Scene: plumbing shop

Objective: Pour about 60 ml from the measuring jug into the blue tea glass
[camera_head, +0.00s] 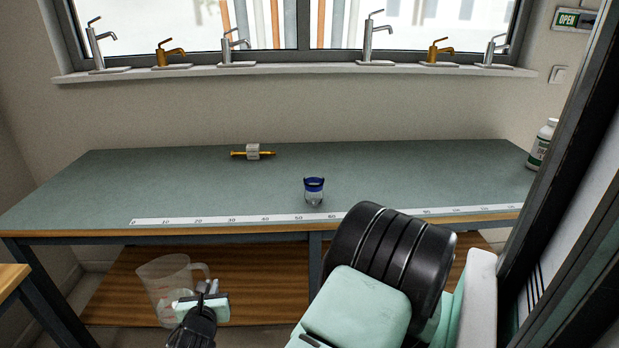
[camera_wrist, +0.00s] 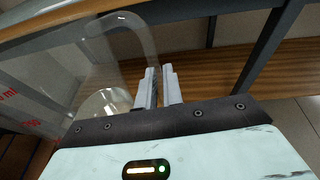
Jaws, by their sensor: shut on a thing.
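The clear measuring jug (camera_head: 168,277) is at the lower left of the head view, in front of the workbench and lower than its top. It looks close to upright, slightly tilted. My gripper (camera_head: 210,287) is shut on the jug's handle, at the jug's right side. In the wrist view my gripper's fingers (camera_wrist: 159,88) close on the handle, and the jug's clear wall (camera_wrist: 85,75) with red markings fills the left. How much liquid it holds is hard to tell. The blue tea glass (camera_head: 314,190), clear with a blue rim, stands upright on the bench near its front edge, apart from my gripper.
A white ruler strip (camera_head: 240,219) runs along the front of the bench top (camera_head: 200,180). A white bottle (camera_head: 542,144) stands at the far right. Bench room around the glass is clear.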

